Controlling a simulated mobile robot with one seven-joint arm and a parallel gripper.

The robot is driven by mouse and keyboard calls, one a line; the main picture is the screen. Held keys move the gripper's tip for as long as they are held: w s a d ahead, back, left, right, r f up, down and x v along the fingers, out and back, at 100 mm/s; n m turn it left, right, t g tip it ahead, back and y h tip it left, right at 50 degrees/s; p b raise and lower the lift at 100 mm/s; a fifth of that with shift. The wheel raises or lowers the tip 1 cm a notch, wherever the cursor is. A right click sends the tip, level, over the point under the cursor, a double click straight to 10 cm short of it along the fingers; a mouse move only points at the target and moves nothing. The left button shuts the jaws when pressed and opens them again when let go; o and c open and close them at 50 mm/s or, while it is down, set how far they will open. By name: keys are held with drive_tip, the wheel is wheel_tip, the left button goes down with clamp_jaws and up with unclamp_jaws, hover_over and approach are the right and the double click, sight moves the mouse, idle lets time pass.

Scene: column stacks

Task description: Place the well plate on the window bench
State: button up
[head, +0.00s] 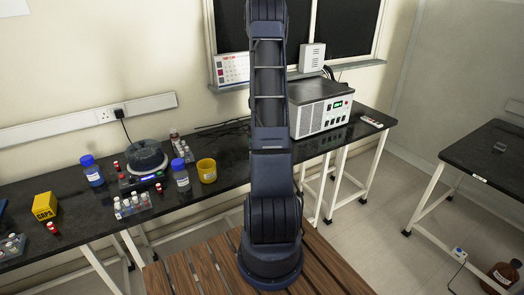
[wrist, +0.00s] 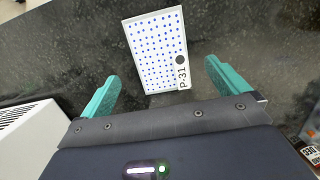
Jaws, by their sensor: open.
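The well plate (wrist: 157,52) is a white rectangular plate with rows of blue dots and a "P-31" label. In the wrist view it lies flat on a dark speckled bench top (wrist: 220,25). My gripper (wrist: 162,76) is open, with its two teal fingers apart. The plate's near end shows between and beyond the fingertips, with no visible contact. The head view shows neither my gripper nor the plate; my arm rises out of the top of the picture. A long black bench (head: 235,185) runs along the wall below the window (head: 345,28).
The bench holds a white-fronted instrument (head: 322,115), a hotplate (head: 145,165), a yellow cup (head: 207,170), bottles and vial racks. Another black table (head: 485,165) stands at right.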

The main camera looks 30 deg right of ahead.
wheel_tip(320, 180, up, 7)
drive_tip(key=w, duration=0.1)
drive_tip(key=s+a+r+t, duration=0.2)
drive_tip(key=s+a+r, duration=0.3)
drive_tip(key=a+r, duration=0.4)
drive_tip(key=s+a+r+t, duration=0.1)
drive_tip(key=s+a+r, duration=0.4)
drive_tip(key=a+r, duration=0.5)
drive_tip(key=s+a+r+t, duration=0.1)
drive_tip(key=s+a+r, duration=0.1)
drive_tip(key=s, duration=0.5)
drive_tip(key=s+a+r+t, duration=0.1)
drive_tip(key=s+a+r, duration=0.2)
drive_tip(key=s, duration=0.4)
drive_tip(key=s+a+r+t, duration=0.1)
drive_tip(key=s+a+r, duration=0.2)
drive_tip(key=s+a, duration=0.2)
drive_tip(key=s, duration=0.3)
